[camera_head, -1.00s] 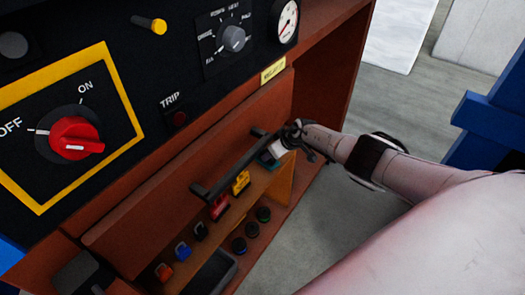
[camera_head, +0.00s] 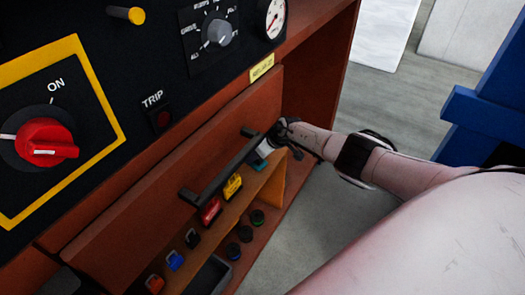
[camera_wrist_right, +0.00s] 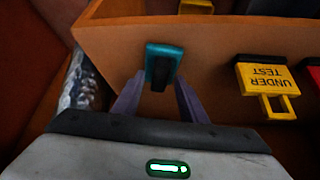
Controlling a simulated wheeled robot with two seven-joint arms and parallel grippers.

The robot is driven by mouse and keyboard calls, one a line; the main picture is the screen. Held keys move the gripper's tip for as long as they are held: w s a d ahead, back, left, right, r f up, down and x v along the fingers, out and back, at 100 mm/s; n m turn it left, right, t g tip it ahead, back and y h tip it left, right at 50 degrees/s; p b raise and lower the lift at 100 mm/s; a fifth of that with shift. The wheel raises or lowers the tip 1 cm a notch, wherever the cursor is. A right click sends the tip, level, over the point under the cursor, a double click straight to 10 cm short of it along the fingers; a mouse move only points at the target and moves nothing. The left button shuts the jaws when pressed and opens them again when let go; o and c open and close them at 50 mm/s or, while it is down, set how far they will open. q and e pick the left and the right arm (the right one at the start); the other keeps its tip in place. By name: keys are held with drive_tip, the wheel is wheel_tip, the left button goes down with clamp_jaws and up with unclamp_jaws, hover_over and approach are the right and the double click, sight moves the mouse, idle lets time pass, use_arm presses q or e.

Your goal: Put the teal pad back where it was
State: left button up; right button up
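The teal pad (camera_wrist_right: 177,51), with a dark part on its near side, is at the brown wooden board in the right wrist view. It also shows in the head view (camera_head: 259,165), below the far end of the dark bar handle. My right gripper (camera_wrist_right: 162,92) is at the pad, one finger on each side of its near end. The fingertips look very close to the pad; I cannot tell whether they press on it. In the head view my right gripper (camera_head: 269,148) partly covers the area above the pad. My left gripper is not in view.
A yellow "UNDER TEST" tag (camera_wrist_right: 266,78) sits beside the pad, and a red tag (camera_head: 210,211) follows it in the row. The bar handle (camera_head: 222,168) runs close to my right gripper. Several round dark buttons (camera_head: 246,233) lie below. Floor to the right is clear.

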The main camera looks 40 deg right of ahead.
sight(264, 164)
drive_tip(key=p+v, duration=0.4)
drive_tip(key=shift+w+d+r+p, duration=0.1)
drive_tip(key=shift+w+d+p, duration=0.05)
drive_tip(key=shift+p, duration=0.25)
drive_tip(key=shift+d, duration=0.2)
drive_tip(key=shift+s+d+r, duration=0.1)
drive_tip(key=shift+s+r, duration=0.1)
drive_tip(key=shift+s, duration=0.1)
drive_tip(key=shift+b+v, duration=0.3)
drive_tip(key=shift+v, duration=1)
